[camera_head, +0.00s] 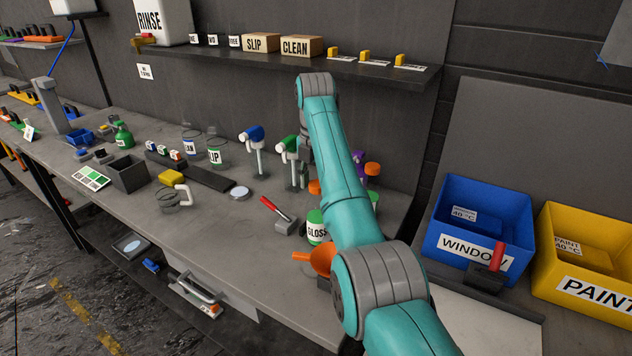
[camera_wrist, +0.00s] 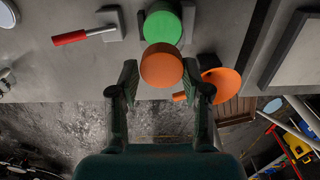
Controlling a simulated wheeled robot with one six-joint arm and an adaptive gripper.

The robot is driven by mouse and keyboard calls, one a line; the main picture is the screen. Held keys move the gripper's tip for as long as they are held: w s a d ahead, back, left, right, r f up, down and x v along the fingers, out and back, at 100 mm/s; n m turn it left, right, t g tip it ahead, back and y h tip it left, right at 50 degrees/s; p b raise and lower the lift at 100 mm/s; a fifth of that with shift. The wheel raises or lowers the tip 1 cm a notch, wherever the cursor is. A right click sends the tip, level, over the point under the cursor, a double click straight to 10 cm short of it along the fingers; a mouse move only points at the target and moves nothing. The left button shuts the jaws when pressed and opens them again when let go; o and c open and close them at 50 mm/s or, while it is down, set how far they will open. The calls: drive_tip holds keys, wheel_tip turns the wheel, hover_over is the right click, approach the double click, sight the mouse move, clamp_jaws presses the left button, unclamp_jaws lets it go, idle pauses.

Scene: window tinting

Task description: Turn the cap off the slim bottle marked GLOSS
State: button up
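The bottle marked GLOSS (camera_head: 317,232) stands upright on the bench, with a white label below a green top. In the wrist view its round green top (camera_wrist: 162,27) shows just beyond an orange cap (camera_wrist: 161,65). My gripper (camera_wrist: 161,72) has its fingertips on both sides of this orange cap and appears closed on it. In the head view the orange cap (camera_head: 315,187) shows above the green top, apart from it, partly behind my arm. My gripper is mostly hidden there by the forearm.
An orange funnel (camera_head: 318,258) lies just in front of the bottle, near the bench edge. A red-handled tool (camera_head: 275,209) is to its left. Spray bottles (camera_head: 287,150) stand behind. Blue (camera_head: 480,225) and yellow (camera_head: 590,262) bins are at the right.

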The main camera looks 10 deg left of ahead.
drive_tip(key=shift+o, duration=0.7)
drive_tip(key=m, duration=1.4)
clamp_jaws()
